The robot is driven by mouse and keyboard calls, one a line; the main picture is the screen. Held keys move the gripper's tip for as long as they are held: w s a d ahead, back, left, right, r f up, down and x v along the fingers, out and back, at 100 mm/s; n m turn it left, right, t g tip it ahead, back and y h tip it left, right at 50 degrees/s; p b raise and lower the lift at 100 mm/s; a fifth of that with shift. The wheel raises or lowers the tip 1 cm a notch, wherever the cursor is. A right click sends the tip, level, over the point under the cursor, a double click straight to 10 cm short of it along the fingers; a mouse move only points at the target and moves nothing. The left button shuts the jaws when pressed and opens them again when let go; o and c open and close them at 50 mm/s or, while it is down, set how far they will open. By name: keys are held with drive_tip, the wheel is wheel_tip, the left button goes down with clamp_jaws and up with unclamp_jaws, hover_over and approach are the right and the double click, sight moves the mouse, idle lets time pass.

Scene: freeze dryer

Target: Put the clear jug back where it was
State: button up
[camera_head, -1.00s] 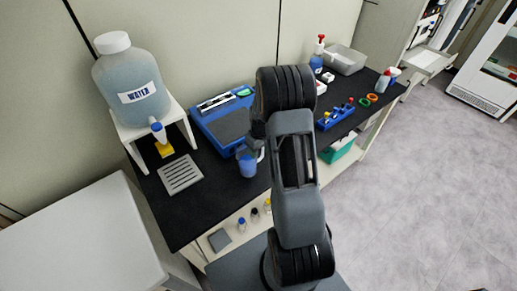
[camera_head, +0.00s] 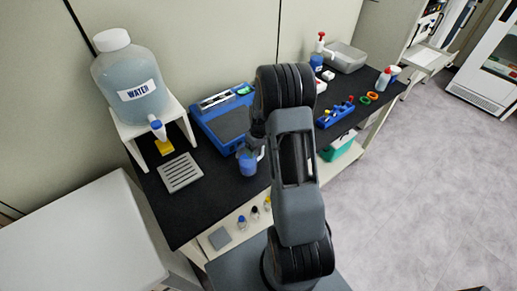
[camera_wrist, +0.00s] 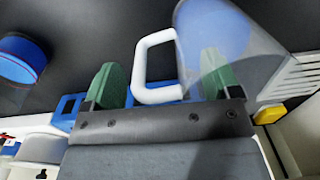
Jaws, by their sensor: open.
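The clear jug (camera_head: 248,164), with blue showing in it, stands on the black counter in front of the blue device in the head view. In the wrist view the jug (camera_wrist: 222,45) is at the upper right, with its white handle (camera_wrist: 140,66) toward the middle. My gripper (camera_wrist: 162,82) is open, its two green fingertips apart on either side of the handle in the picture. I cannot tell whether they touch it. In the head view my arm hides most of the gripper.
A large WATER bottle (camera_head: 128,78) with a tap sits on a white stand (camera_head: 181,108), with a grey slotted tray (camera_head: 180,172) in front. The blue device (camera_head: 222,118) is behind the jug. A blue rack (camera_head: 334,114) and bottles are to the right.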

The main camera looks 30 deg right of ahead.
wheel_tip(320, 180, up, 12)
drive_tip(key=b, duration=0.2)
drive_tip(key=s+a+r+t, duration=0.2)
drive_tip(key=s+a+r, duration=0.3)
drive_tip(key=s+a, duration=0.2)
drive_tip(key=s+a+r+m+t, duration=0.1)
drive_tip(key=s+a+r+t, duration=0.1)
drive_tip(key=s+a+r, duration=0.3)
drive_tip(key=s+a, duration=0.3)
drive_tip(key=s, duration=0.1)
drive_tip(key=shift+s+r, duration=0.35)
drive_tip(key=shift+s, duration=0.05)
